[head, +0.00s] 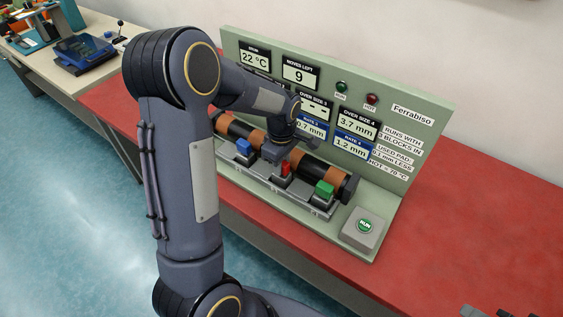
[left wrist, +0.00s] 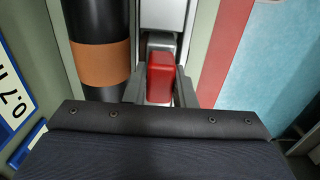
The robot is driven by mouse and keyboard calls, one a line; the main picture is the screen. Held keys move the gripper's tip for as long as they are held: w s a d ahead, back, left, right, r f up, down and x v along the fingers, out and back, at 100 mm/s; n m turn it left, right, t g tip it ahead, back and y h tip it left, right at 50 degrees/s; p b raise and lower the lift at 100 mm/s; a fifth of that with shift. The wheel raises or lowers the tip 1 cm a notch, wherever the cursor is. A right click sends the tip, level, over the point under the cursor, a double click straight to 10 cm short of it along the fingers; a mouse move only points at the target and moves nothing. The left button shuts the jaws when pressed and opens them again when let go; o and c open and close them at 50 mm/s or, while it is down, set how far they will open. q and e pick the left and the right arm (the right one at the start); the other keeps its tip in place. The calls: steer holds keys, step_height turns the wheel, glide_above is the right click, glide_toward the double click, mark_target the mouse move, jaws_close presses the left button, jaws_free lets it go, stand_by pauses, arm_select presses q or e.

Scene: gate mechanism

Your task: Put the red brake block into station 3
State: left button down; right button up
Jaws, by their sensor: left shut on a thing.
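The red brake block (head: 286,169) is at the row of holders along the drum shaft, between the blue block (head: 243,146) and the green block (head: 324,188). In the left wrist view the red block (left wrist: 160,76) lies between the two grey fingers of my left gripper (left wrist: 160,88), which is shut on it. A grey holder part (left wrist: 160,40) shows just beyond it. I cannot tell whether the block is seated in it. In the head view my left gripper (head: 289,152) hangs over this spot and partly hides it. My right gripper is not in view.
The dark drum shaft with brown bands (head: 318,172) runs beside the holders. The green panel (head: 410,110) stands behind, showing 9 moves left and 22 °C. A RUN button box (head: 363,230) sits at the right end. The red bench (head: 480,220) is mostly clear right of it.

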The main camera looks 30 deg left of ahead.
arm_select(q)
steer(key=shift+f, duration=0.1)
steer(key=c, duration=1.2)
jaws_free()
step_height(320, 180, up, 12)
steer(key=s+d+r+m+t+h, duration=0.1)
steer(key=s+d+m+t+h, duration=0.1)
steer(key=s+m, duration=0.5)
steer(key=s+d+r+m+t+h, duration=0.1)
steer(key=s+d+m+t, duration=0.2)
steer(key=s, duration=1.2)
steer(key=d+m, duration=0.2)
steer(key=m, duration=0.3)
steer(key=shift+d+m+t+h, duration=0.2)
steer(key=shift+m+t+h, duration=0.1)
steer(key=shift+h, duration=0.1)
